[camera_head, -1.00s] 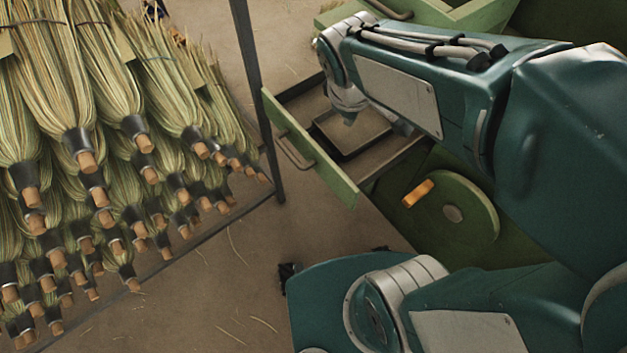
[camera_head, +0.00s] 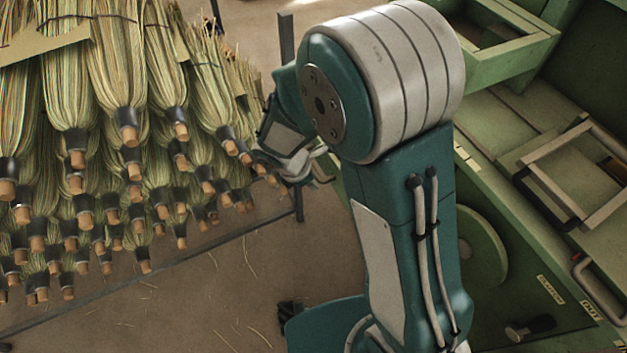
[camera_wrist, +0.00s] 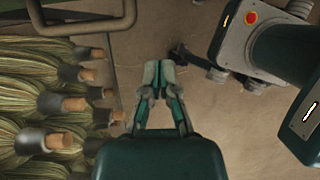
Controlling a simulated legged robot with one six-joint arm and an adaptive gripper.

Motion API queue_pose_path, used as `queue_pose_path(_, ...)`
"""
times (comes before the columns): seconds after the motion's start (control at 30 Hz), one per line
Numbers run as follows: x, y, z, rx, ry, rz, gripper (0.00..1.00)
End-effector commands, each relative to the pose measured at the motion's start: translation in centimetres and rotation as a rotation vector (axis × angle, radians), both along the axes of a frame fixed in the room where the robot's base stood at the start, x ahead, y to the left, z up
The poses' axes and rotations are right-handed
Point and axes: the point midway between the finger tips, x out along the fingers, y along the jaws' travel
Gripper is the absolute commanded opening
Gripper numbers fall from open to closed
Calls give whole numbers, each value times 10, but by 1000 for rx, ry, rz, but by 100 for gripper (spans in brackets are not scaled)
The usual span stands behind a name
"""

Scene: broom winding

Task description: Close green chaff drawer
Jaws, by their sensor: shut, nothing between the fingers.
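The green chaff drawer (camera_head: 340,184) is mostly hidden behind my arm in the head view; only a strip of its green front shows. In the wrist view the green drawer front (camera_wrist: 85,9) is at the top left, with its bar handle (camera_wrist: 82,30). In the head view my gripper (camera_head: 318,167) is by the rack's edge, left of the drawer front. How far out the drawer stands is hidden now.
A rack of brooms (camera_head: 120,130) fills the left side, close to my gripper, with its metal post (camera_head: 287,40) nearby. The green machine (camera_head: 500,290) is on the right. The floor (camera_head: 230,280) below is mostly clear.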

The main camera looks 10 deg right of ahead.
Motion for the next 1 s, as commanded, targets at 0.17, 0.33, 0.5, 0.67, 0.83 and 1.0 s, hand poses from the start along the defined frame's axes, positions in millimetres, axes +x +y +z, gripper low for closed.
queue_pose_path(0.17,3,-14,-33,-2,6,-4,0)
queue_pose_path(0.33,6,-25,-62,0,6,-3,0)
queue_pose_path(0.5,15,-50,-60,2,-1,-7,0)
queue_pose_path(0.67,19,-60,-60,1,-1,-4,0)
queue_pose_path(0.83,19,-62,-60,1,-1,-3,0)
queue_pose_path(1.0,19,-61,-60,1,-1,-3,0)
